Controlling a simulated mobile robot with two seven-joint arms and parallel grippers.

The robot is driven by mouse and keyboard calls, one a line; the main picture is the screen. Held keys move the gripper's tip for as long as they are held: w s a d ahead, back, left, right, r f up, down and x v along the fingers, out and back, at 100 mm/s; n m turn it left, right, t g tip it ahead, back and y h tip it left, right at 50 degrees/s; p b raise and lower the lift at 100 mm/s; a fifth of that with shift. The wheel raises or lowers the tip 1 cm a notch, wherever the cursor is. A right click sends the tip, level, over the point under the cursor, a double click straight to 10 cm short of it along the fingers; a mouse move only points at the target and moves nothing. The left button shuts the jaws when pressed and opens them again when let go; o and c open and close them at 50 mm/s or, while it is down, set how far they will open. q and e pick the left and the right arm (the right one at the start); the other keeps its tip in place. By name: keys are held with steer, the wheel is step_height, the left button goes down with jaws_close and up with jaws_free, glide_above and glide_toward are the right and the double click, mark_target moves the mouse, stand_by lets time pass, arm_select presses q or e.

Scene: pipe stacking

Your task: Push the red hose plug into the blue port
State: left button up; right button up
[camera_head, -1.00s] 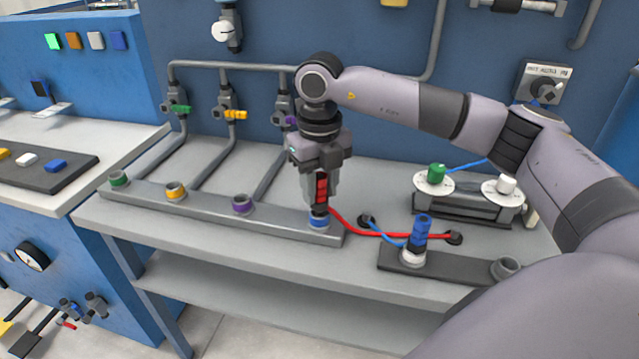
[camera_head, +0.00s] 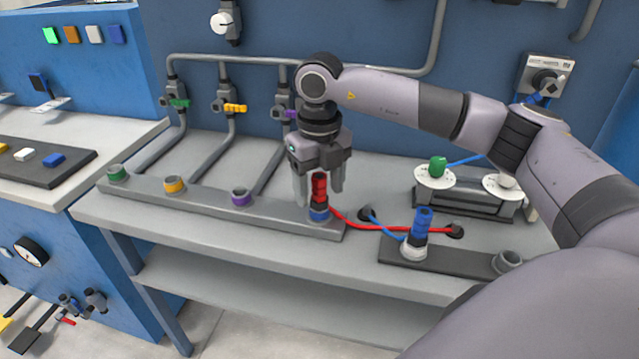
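The red hose plug (camera_head: 319,188) stands upright at the blue port (camera_head: 319,214), the rightmost port on the grey rail. Its lower end meets the blue ring; how deep it sits I cannot tell. A red hose (camera_head: 385,229) runs from its foot to the right into a dark hole in the table. My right gripper (camera_head: 319,196) is open, with its fingers apart on both sides of the plug and a gap showing beside it. My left gripper is not in view.
Green, yellow and purple ports (camera_head: 241,196) line the rail to the left. A blue plug (camera_head: 422,222) stands in a white-ringed socket on a dark plate to the right. Behind it is a stand with two white discs (camera_head: 434,178). Grey pipes rise behind the rail.

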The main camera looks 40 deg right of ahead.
step_height(320, 180, up, 6)
steer(key=shift+r, duration=0.15)
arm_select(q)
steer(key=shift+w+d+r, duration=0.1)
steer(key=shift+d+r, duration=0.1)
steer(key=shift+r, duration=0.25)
arm_select(e)
steer(key=shift+r, duration=0.45)
